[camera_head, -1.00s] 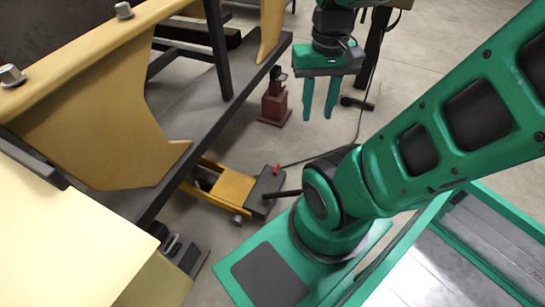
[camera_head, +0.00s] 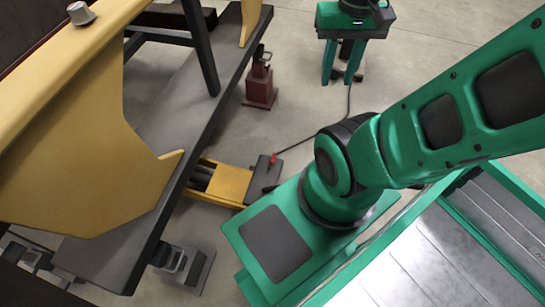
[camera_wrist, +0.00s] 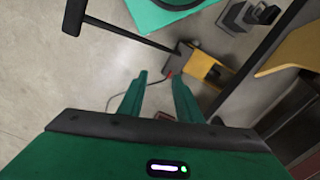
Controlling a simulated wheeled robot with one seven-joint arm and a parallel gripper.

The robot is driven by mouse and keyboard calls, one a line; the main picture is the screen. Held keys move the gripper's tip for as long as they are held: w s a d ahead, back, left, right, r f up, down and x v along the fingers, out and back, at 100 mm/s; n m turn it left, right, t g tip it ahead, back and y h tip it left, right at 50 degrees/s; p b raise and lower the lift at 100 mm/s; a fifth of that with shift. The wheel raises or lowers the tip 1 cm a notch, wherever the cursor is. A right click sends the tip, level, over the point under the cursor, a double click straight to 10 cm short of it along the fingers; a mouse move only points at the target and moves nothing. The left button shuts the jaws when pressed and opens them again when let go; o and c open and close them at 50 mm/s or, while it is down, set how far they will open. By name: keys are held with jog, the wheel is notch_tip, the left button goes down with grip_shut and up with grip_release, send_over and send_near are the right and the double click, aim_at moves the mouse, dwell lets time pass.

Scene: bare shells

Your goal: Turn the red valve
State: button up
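The small red valve (camera_head: 273,159) sits on the dark end block of a yellow floor device (camera_head: 226,183), beside the long dark bench. A small red spot at the dark block in the wrist view (camera_wrist: 168,74) looks like the same valve, just beyond my fingertips in the picture. My gripper (camera_head: 342,68) is at the top of the head view, above and right of the valve in the picture and apart from it. Its two green fingers hang spread with nothing between them; they also show in the wrist view (camera_wrist: 159,82).
A long dark bench (camera_head: 190,100) carrying yellow frame parts (camera_head: 85,170) fills the left. A dark red jack (camera_head: 260,88) stands behind the valve, and a grey metal block (camera_head: 184,268) stands nearer. A black cable (camera_head: 330,133) crosses the open floor right of the valve.

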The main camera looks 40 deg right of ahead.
jog(key=w+d+f, duration=0.3)
jog(key=w+d, duration=0.1)
jog(key=w, duration=0.5)
jog(key=m, duration=0.4)
send_over(273, 157)
notch_tip(273, 157, down, 62)
notch_tip(273, 157, down, 11)
jog(key=shift+r, duration=0.1)
